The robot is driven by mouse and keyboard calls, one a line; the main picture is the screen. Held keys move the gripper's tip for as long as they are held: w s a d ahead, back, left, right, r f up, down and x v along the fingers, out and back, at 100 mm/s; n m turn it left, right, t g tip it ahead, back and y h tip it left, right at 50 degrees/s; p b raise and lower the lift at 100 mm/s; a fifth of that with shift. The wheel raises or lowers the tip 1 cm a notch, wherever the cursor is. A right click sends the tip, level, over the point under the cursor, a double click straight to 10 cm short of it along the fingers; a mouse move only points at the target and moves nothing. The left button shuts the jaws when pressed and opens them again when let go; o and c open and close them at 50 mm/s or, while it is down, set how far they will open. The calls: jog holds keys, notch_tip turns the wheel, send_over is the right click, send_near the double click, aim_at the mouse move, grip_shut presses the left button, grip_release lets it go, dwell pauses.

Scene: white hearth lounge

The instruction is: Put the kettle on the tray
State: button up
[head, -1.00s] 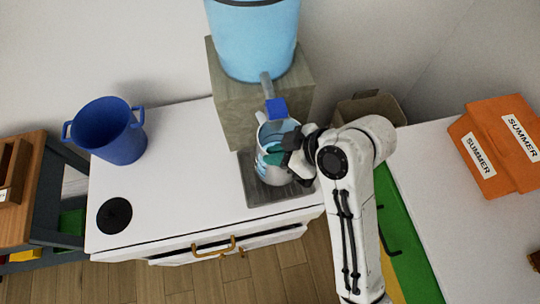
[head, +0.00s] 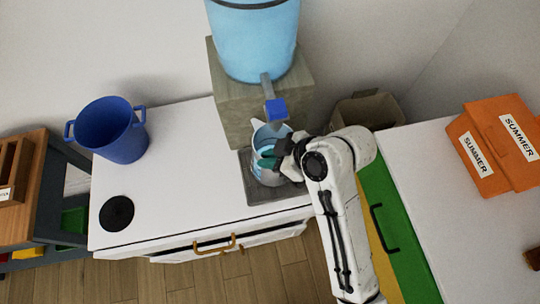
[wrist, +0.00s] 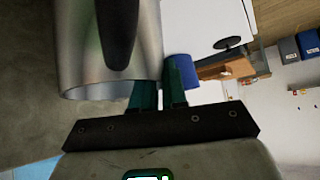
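The kettle (head: 264,142), shiny metal with bluish reflections, appears upright over the grey square tray (head: 262,194), below the dispenser's tap. Whether its base touches the tray is hard to see. The kettle (wrist: 82,62) fills the upper left of the wrist view, its black handle (wrist: 118,35) in front. My gripper (head: 270,160) is at the kettle's right side, with a teal finger across its body. In the wrist view, my gripper (wrist: 160,92) has two teal fingers slightly apart with a narrow gap. The left finger is close beside the kettle; the handle is not between them.
The dispenser, a light-blue tank (head: 253,40) on a stone block (head: 230,110) with a blue-tipped tap (head: 276,108), rises close behind the kettle. A blue bucket (head: 112,130) and a black disc (head: 117,214) are on the white counter (head: 180,190). Orange boxes (head: 490,150) stand at right.

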jog(key=o, duration=0.4)
jog(key=shift+o, duration=0.2)
jog(key=v, duration=1.2)
jog(key=shift+b, duration=0.4)
jog(key=s+d+f+m+h, duration=0.4)
jog(key=s+d+f+m, duration=0.3)
jog(key=s+d+f, duration=0.1)
jog(key=s+d+f+m+g+h, duration=0.1)
jog(key=s+d+f+m+h, duration=0.3)
jog(key=s+d+f+m, duration=0.4)
jog(key=s+d, duration=0.1)
jog(key=d, duration=0.4)
jog(key=shift+s+g+h, duration=0.3)
jog(key=shift+s+h, duration=0.05)
jog(key=shift+h, duration=0.05)
